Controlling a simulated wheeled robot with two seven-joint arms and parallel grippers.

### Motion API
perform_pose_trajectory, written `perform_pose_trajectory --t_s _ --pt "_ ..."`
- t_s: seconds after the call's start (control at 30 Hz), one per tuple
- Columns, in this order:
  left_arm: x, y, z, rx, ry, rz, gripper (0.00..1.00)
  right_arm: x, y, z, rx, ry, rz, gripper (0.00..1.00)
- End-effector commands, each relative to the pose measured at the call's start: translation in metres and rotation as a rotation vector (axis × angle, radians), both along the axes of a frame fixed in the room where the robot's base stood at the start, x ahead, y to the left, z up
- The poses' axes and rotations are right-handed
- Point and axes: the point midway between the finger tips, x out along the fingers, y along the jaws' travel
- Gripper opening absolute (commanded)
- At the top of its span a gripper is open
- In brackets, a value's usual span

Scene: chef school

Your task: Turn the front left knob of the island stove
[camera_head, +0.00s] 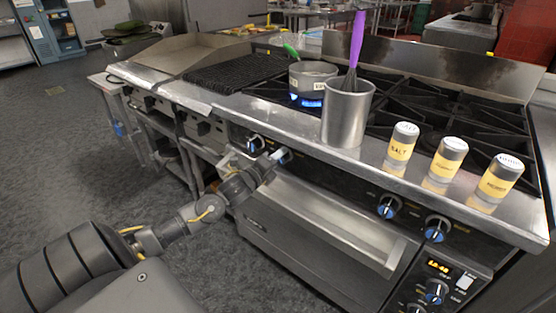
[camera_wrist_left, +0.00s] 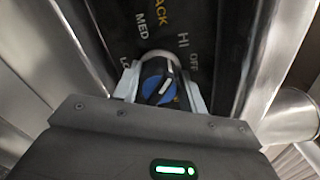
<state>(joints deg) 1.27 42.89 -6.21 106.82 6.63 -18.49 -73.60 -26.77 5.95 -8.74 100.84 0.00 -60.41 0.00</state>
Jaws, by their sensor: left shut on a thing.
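The island stove (camera_head: 420,110) fills the right half of the head view, with a row of blue-and-black knobs on its front panel. My left gripper (camera_head: 279,157) is at the left part of this panel. In the wrist view, my left gripper (camera_wrist_left: 160,87) is shut on a stove knob (camera_wrist_left: 154,83), with one finger on each side of it. Printed marks around this knob read HI, OFF, MED and a partly hidden LO; a yellow label ending in "ACK" shows above. Another knob (camera_head: 255,143) is just left of my gripper. My right gripper is not in view.
A pot (camera_head: 311,82) stands over a lit blue burner. A metal canister (camera_head: 347,112) with a purple-handled whisk and several shakers (camera_head: 446,163) stand along the front ledge. The oven handle (camera_head: 340,215) juts out below the panel. The floor at left is clear.

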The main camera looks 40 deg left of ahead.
Motion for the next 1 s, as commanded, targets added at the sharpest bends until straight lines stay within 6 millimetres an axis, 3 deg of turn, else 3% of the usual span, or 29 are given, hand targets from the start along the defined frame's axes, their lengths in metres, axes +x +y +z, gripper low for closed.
perform_pose_trajectory --t_s 0.33,1.0 --pt "0.0 -0.002 -0.002 0.33 0.01 -0.003 0.19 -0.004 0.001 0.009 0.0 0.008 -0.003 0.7" --pt "0.0 -0.003 -0.001 0.823 0.021 -0.003 0.19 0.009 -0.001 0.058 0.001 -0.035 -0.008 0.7"
